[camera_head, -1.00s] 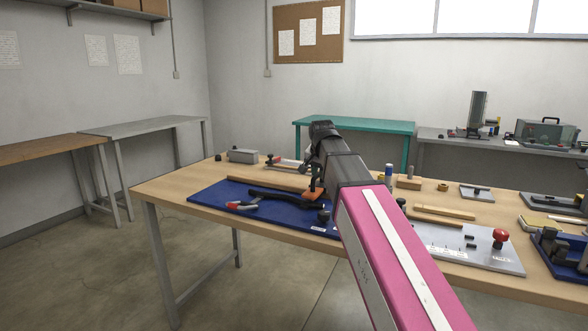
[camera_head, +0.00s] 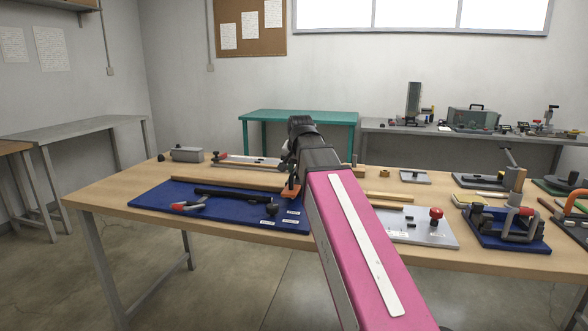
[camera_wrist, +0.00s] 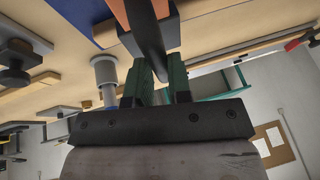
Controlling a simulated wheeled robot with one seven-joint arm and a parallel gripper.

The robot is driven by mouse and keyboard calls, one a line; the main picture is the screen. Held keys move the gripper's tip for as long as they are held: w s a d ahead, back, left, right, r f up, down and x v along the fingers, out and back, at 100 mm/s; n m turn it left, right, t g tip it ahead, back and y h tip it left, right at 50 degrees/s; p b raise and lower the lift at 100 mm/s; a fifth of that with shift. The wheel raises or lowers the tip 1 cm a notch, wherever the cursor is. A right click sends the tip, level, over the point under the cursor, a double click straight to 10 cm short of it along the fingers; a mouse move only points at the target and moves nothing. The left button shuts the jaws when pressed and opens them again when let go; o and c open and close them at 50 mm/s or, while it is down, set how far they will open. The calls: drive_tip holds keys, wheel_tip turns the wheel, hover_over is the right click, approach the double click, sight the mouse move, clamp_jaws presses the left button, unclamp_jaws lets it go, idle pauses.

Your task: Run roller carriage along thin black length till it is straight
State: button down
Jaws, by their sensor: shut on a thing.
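The thin black length (camera_head: 238,195) lies on the blue mat (camera_head: 150,199). It looks nearly straight, and its right end runs to beside the orange roller carriage (camera_head: 291,191). My gripper (camera_head: 292,174) is over the right part of the mat, with the carriage just below it. In the wrist view my gripper (camera_wrist: 158,72) has its fingers shut on the carriage's dark grip (camera_wrist: 150,38), with orange parts beyond it. The carriage's rollers are hidden, and I cannot tell whether they touch the length.
A red-and-black hand tool (camera_head: 187,207) lies at the mat's front left. A wooden strip (camera_head: 228,182) runs behind the mat. A metal plate with a red knob (camera_head: 436,213) stands to the right. A grey box (camera_head: 187,154) stands at the back left.

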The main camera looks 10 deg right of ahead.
sight(298, 189)
drive_tip(key=c, duration=1.1)
unclamp_jaws()
drive_tip(key=shift+o, duration=0.2)
drive_tip(key=v, duration=1.1)
drive_tip(key=shift+f, duration=0.1)
